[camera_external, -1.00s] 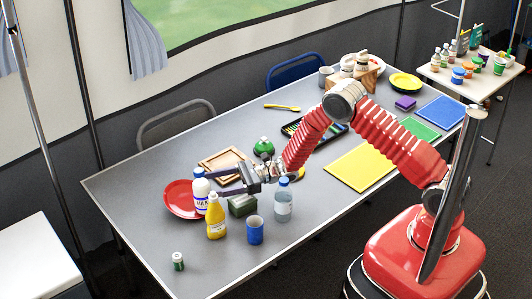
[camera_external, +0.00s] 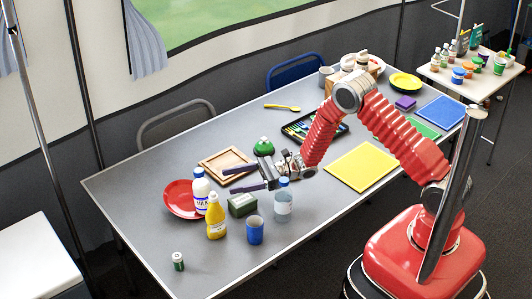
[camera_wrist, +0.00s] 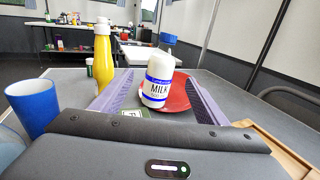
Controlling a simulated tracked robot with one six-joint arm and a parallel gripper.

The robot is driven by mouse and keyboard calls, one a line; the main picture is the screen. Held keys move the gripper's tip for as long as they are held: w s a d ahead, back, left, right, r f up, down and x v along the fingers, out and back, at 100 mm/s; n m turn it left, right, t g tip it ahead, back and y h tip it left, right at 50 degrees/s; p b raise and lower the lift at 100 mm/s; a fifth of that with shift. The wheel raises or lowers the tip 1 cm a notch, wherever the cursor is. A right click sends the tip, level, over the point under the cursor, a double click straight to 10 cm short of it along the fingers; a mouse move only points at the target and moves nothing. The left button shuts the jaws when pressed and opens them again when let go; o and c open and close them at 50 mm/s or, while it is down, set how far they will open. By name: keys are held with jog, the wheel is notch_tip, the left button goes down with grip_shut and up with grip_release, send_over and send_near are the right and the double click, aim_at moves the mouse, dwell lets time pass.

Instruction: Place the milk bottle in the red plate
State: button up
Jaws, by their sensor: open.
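The white milk bottle (camera_external: 201,192) with a blue label band stands at the right edge of the red plate (camera_external: 177,202). In the wrist view the bottle (camera_wrist: 157,82) overlaps the near left part of the plate (camera_wrist: 181,100) and looks slightly tilted. I cannot tell whether its base rests inside the rim. My gripper (camera_external: 236,180) is open and empty, to the right of the bottle and apart from it. In the wrist view its purple fingers lie either side of the bottle's line, short of it.
A yellow bottle (camera_external: 216,217), a dark green box (camera_external: 242,205), a blue cup (camera_external: 255,230) and a clear water bottle (camera_external: 283,202) stand close by at the front. A wooden tray (camera_external: 226,162) lies behind my gripper. The table's left end is mostly clear.

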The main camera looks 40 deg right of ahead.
dwell(0.3)
jog(key=s+d+r+n+g+h, duration=0.2)
jog(key=s+r+n+g, duration=0.2)
jog(key=s+r+n, duration=0.35)
jog(key=s+d+r+n+g+h, duration=0.25)
jog(key=s+r+n, duration=0.25)
jog(key=s+r, duration=0.45)
jog(key=s+d+r+n+t+h, duration=0.1)
jog(key=s+d+r+n+h, duration=0.1)
jog(key=d, duration=0.6)
jog(key=s+d+r+n+t+h, duration=0.2)
jog(key=s+d+r+n+h, duration=0.1)
jog(key=s+d+h, duration=0.3)
jog(key=s+d+r+n+t+h, duration=0.2)
jog(key=s+d+r+n+h, duration=0.1)
jog(key=s+d, duration=0.5)
jog(key=d+n+h, duration=0.1)
jog(key=d+n, duration=0.1)
jog(key=d, duration=0.1)
jog(key=shift+s+r, duration=0.15)
jog(key=shift+s, duration=0.15)
